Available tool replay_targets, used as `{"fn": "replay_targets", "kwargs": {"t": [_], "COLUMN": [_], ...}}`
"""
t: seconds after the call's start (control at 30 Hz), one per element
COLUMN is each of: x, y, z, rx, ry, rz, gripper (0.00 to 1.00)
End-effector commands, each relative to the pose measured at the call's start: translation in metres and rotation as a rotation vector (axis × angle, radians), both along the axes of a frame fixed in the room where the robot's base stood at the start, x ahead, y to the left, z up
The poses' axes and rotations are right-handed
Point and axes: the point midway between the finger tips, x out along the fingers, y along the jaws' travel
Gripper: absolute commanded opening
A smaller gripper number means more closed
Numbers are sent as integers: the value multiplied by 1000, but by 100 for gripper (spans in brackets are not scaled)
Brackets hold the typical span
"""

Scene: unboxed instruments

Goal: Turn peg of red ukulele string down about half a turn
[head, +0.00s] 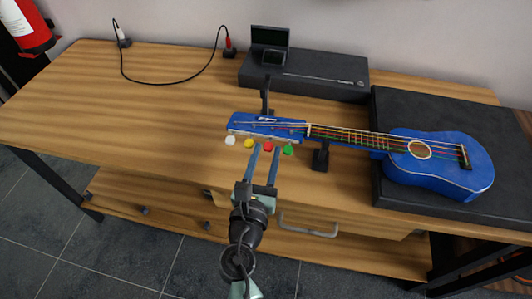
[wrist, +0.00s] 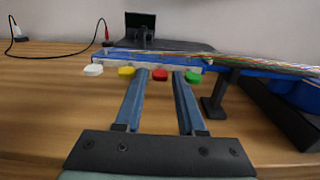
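The blue ukulele (head: 445,184) lies with its body on a black case at the right and its headstock (head: 262,126) to the left. Along the headstock's near edge sit a white peg (head: 230,141), a yellow peg (head: 249,143), a red peg (head: 268,147) and a green peg (head: 288,150). My gripper (head: 264,149) is open, its blue fingers pointing at the headstock. In the wrist view the red peg (wrist: 160,75) shows in the gap between the fingertips, with yellow beside the left finger and green at the right finger. I cannot tell whether the fingers touch any peg.
A black stand (head: 320,158) supports the neck, and another stands behind the headstock (head: 265,92). A black box (head: 305,78) with a small device (head: 271,45) is at the back. A cable (head: 168,84) lies back left. The table's left side (head: 110,105) is mostly clear.

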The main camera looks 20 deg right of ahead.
Motion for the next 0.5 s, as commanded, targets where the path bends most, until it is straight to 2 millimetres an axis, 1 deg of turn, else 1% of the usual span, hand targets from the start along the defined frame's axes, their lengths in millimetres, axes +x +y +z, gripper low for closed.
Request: {"fn": "replay_targets", "kwargs": {"t": [0.3,0.37,0.5], "x": [2,2,2], "y": [-2,-2,-2], "z": [0,0,0], "rx": [1,1,0], "ry": [-1,-1,0], "rz": [-1,0,-1], "gripper": [39,28,3]}}
